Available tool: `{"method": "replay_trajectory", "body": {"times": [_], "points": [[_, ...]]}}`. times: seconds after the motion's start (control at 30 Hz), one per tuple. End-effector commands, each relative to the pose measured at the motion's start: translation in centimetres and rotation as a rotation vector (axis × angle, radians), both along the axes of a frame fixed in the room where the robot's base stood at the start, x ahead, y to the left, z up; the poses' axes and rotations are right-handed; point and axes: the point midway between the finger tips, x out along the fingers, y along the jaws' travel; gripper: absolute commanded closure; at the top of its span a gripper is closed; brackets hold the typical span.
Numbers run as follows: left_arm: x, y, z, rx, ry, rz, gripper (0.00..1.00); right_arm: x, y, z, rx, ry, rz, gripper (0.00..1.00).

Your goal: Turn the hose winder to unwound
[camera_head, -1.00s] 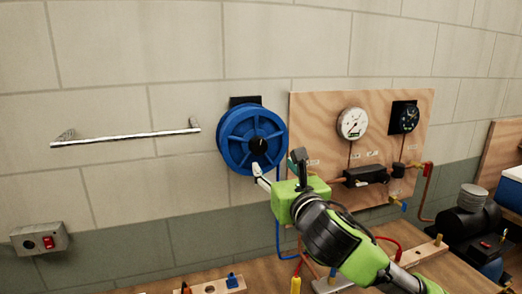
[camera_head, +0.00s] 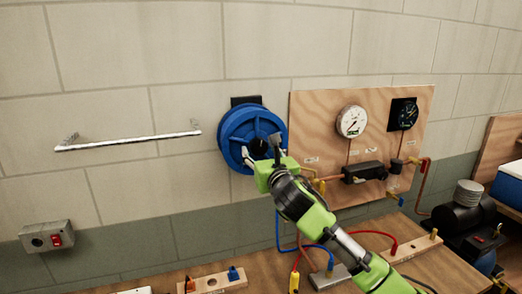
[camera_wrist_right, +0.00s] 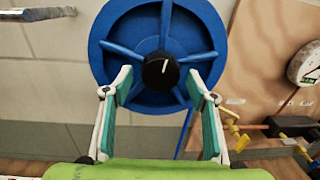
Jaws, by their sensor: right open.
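The hose winder (camera_head: 235,125) is a blue spoked reel on the wall, left of the wooden gauge board. In the right wrist view the reel (camera_wrist_right: 115,30) fills the upper middle, with a black knob (camera_wrist_right: 160,71) at its hub carrying a white mark that points nearly up. My right gripper (camera_head: 262,146) is in front of the lower part of the reel. In the right wrist view its two fingers (camera_wrist_right: 160,88) are spread apart, one on each side below the knob, with nothing between them. Whether they touch the reel I cannot tell. My left gripper is not in view.
The wooden board (camera_head: 310,115) right of the reel carries a white gauge (camera_head: 351,122), a black gauge (camera_head: 404,115) and pipework. A metal bar (camera_head: 128,141) is on the wall to the left. A switch box (camera_head: 47,237) is lower left. A workbench (camera_head: 190,270) runs below.

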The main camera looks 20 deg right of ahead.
Motion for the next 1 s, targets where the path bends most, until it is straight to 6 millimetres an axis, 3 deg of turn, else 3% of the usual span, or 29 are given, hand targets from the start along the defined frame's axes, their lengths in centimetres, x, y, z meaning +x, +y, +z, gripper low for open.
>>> {"method": "replay_trajectory", "body": {"times": [0.2, 0.37, 0.73, 1.0], "points": [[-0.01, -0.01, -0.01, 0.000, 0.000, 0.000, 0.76, 0.01, 0.00, 0.01, 0.000, -0.001, 0.000, 0.47], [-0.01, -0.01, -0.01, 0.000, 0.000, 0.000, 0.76, 0.00, 0.00, 0.00, 0.000, 0.000, 0.000, 0.86], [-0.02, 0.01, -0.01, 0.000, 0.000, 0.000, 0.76, -0.01, 0.00, -0.01, 0.032, 0.001, 0.000, 0.86], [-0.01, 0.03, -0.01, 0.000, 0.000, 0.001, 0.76, -0.01, 0.04, 0.02, 0.183, 0.006, -0.001, 0.86]]}}
